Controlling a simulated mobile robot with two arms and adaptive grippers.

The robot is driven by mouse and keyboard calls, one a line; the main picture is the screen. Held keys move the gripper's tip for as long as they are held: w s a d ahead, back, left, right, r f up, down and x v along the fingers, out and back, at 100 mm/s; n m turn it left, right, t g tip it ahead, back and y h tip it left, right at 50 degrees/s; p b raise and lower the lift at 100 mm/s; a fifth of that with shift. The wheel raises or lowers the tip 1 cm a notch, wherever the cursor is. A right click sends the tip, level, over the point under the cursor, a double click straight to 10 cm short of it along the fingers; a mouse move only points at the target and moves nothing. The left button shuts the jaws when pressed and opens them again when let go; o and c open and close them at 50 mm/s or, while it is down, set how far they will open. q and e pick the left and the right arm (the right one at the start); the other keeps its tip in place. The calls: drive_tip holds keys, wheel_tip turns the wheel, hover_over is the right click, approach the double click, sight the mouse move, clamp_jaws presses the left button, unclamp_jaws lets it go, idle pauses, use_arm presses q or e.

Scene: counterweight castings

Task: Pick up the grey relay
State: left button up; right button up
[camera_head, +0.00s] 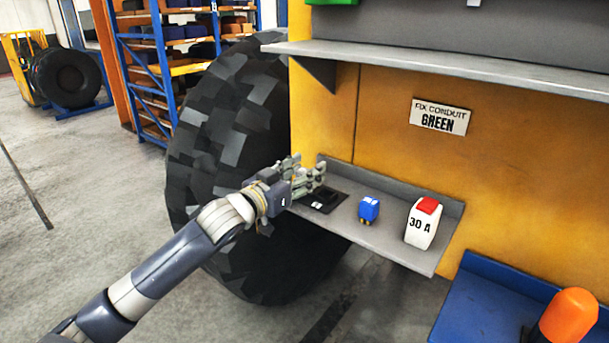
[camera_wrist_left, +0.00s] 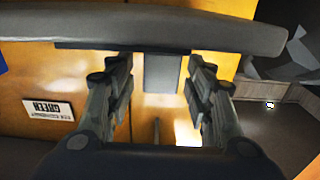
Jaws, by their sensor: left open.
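The grey relay (camera_wrist_left: 163,72) shows in the left wrist view as a plain grey block on a dark pad. That view is upside down, so the block appears to hang from the pad. My left gripper (camera_wrist_left: 158,84) is open, with one finger on each side of the block and visible gaps between. In the head view my left gripper (camera_head: 311,177) is over the left end of the grey shelf (camera_head: 395,247), just above the black pad (camera_head: 323,201). It hides the grey relay there. My right gripper is not in view.
A blue relay (camera_head: 369,208) and a white 30 A block (camera_head: 423,223) with a red top stand right of the pad. A sign (camera_head: 440,117) reads "FIX CONDUIT GREEN". An upper shelf (camera_head: 450,68) overhangs. A large tyre (camera_head: 225,150) stands close at left.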

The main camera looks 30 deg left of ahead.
use_arm(q)
drive_tip(key=shift+w, duration=0.25)
drive_tip(key=shift+s, duration=0.1)
drive_tip(key=shift+c, duration=0.5)
clamp_jaws()
drive_tip(key=shift+r, duration=0.1)
